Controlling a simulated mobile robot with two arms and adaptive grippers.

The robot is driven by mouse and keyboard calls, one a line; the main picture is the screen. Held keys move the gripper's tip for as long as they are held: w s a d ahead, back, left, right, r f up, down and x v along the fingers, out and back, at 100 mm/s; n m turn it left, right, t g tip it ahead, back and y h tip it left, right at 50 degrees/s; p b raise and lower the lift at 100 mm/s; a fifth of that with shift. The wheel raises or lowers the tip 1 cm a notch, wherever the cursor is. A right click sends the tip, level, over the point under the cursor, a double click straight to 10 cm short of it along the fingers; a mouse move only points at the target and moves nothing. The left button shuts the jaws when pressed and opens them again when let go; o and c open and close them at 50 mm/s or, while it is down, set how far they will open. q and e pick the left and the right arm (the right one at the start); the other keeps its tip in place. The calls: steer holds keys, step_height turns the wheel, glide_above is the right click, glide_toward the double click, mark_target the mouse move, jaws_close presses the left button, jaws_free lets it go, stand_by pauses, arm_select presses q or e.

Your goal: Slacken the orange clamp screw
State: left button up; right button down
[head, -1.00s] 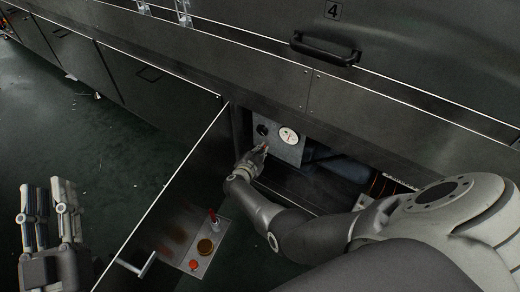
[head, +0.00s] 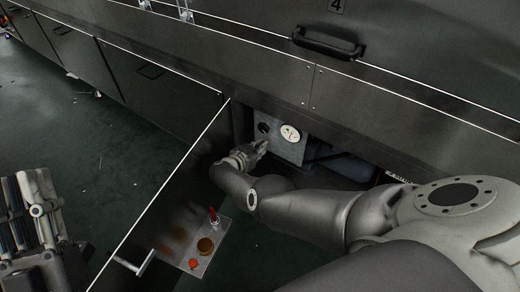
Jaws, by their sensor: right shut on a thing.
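My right gripper (head: 262,146) reaches into the open compartment under the machine. It is shut at the lower left part of the grey panel (head: 288,150), below the black knob and the white dial. The orange clamp screw is at its fingertips and almost wholly hidden by them, so its turn cannot be read. My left gripper (head: 28,208) is at the left edge, over the floor. Its fingers look apart and empty, and it is far from the panel.
An open door (head: 165,200) with a handle (head: 134,264) hangs left of my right arm. A plate (head: 190,251) by it bears a red-tipped item (head: 213,215), a brown disc (head: 206,245) and an orange-red cap (head: 193,264). Dark pipes lie right of the panel.

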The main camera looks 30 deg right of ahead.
stand_by(0.4)
steer(key=c, duration=1.6)
jaws_free()
